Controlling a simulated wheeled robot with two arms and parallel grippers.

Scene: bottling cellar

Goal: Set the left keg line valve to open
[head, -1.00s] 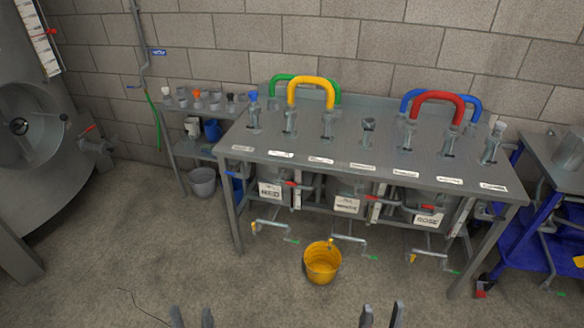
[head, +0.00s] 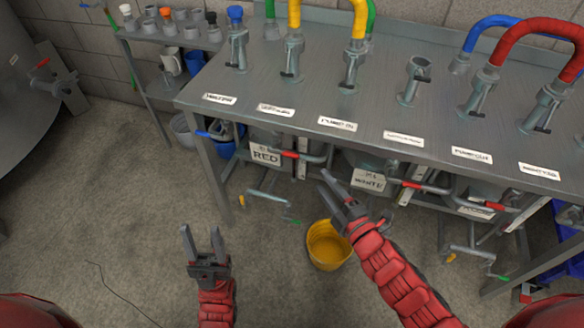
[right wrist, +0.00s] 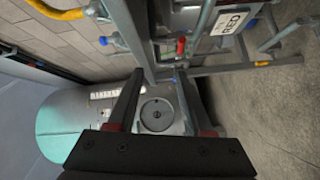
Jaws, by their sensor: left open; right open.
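Under the bench at its left end, the left keg carries a sign (head: 265,155) reading RED. Just right of the sign, the left keg line valve shows a red handle (head: 290,154) beside a grey pipe (head: 316,158); I cannot tell its setting. The red handle also shows in the right wrist view (right wrist: 181,47), beyond my fingers. My right gripper (head: 322,179) is open and empty, in front of the bench, right of and below the handle in the head view, apart from it. My left gripper (head: 201,231) is open and empty over the floor, further left.
The bench top (head: 385,115) overhangs the kegs. A second keg sign (head: 368,180) reads WHITE, with another red handle (head: 412,184) beside it. A yellow bucket (head: 328,247) stands on the floor. A low tap pipe (head: 268,196) juts out below the left keg. Floor at left is free.

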